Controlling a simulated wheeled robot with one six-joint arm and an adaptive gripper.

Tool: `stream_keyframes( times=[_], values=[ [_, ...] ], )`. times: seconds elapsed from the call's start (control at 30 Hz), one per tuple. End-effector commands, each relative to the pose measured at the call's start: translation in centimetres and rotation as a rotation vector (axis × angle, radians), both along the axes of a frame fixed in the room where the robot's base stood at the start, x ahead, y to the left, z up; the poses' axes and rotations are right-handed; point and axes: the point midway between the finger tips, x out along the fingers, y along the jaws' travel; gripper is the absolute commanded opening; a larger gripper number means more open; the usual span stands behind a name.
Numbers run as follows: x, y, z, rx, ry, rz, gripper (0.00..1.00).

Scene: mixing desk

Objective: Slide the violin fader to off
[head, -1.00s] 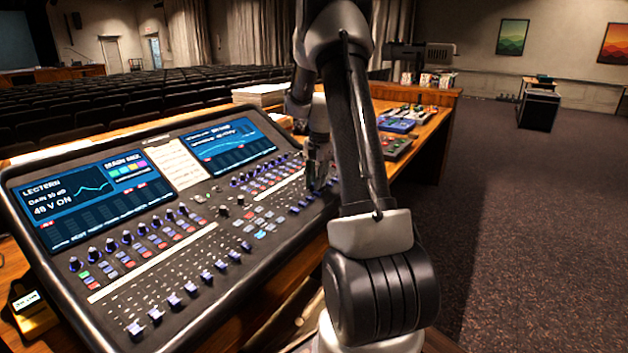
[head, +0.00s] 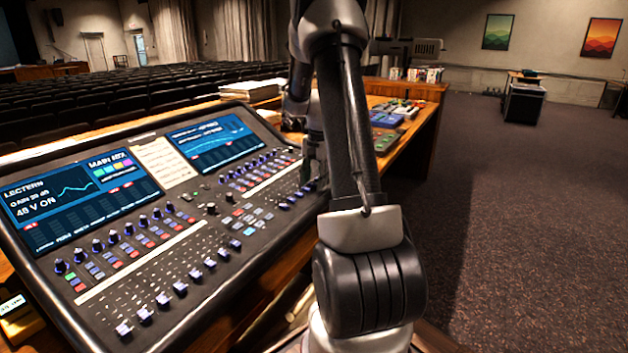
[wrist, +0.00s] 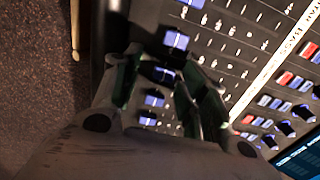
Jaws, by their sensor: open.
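The mixing desk (head: 215,240) has two banks of blue-capped faders. My gripper (wrist: 163,90) is open over the right bank, with one finger on each side of the row of caps in the wrist view. One blue fader cap (wrist: 164,74) shows between the fingertips; I cannot tell whether they touch it. Another cap (wrist: 176,40) sits beyond the tips, and others show nearer the palm. The strip labels are too blurred to tell which fader is the violin. In the head view my gripper (head: 313,165) is at the right bank, partly hidden by my arm.
Coloured knobs and buttons (wrist: 286,78) lie right of the faders in the wrist view. The desk's dark right edge (wrist: 108,40) is close by on the left. Pedals (head: 388,120) and papers (head: 250,90) sit farther along the wooden table.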

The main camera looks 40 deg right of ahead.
Motion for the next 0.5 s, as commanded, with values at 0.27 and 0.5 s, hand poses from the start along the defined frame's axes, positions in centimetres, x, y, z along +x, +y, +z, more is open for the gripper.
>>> stream_keyframes(
  times=[0.27, 0.5],
  values=[
    [-0.4, -0.3, 4.9, -0.003, -0.005, -0.001, 0.43],
    [-0.9, -0.5, 9.8, -0.002, -0.003, 0.0, 0.43]
  ],
)
